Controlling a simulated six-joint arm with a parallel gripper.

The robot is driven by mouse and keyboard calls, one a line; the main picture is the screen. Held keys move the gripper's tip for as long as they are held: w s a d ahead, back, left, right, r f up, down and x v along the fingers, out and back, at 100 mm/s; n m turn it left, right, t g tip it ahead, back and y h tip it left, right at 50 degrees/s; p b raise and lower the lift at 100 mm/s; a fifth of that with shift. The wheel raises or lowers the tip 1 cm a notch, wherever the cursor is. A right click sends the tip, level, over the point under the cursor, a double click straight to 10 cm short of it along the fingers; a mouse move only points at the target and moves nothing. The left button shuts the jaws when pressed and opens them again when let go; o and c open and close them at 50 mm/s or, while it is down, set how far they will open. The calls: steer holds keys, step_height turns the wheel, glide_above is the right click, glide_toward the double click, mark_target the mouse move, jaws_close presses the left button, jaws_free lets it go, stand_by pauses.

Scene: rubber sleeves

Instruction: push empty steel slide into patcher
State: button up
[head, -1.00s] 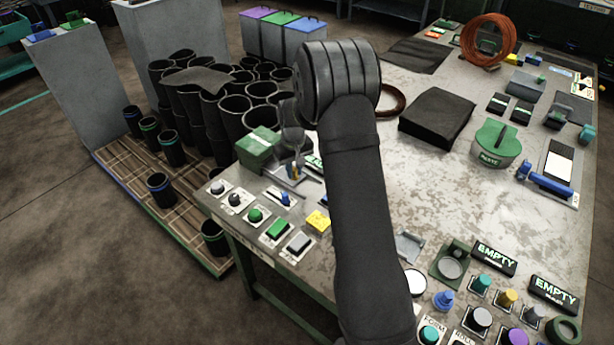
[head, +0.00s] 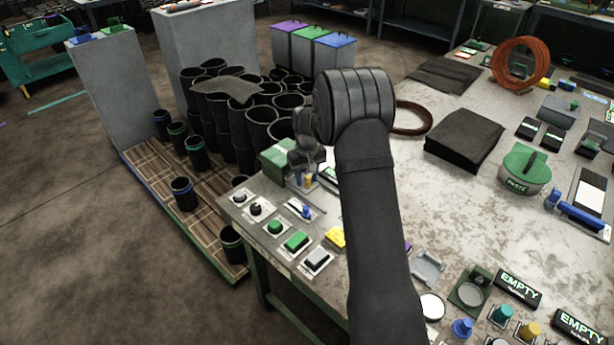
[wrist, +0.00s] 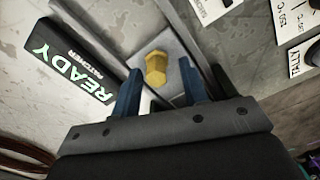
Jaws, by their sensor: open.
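The steel slide (wrist: 178,28) shows in the wrist view as a grey channel with a brass hexagonal knob (wrist: 156,68) on it. My gripper (wrist: 161,90) is open, with its blue fingers apart on either side below the knob. I cannot tell whether the fingers touch the slide. A black sign reading READY (wrist: 72,72), with a smaller word that looks like PATCHER, lies left of the slide. In the head view my gripper (head: 302,178) is small, near the bench's left corner beside a green box (head: 279,158). My arm hides part of that area.
Switches and buttons (head: 297,241) line the bench's near left edge. Two EMPTY signs (head: 519,287) stand at the front right. A dark folded pad (head: 464,140) and a green-lidded pot (head: 524,170) lie right of my arm.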

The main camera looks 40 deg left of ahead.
step_height(320, 180, up, 18)
steer(key=shift+f, duration=0.25)
stand_by(0.4)
step_height(320, 180, down, 18)
steer(key=shift+r, duration=0.2)
steer(key=shift+d, duration=0.2)
steer(key=shift+r, duration=0.1)
stand_by(0.3)
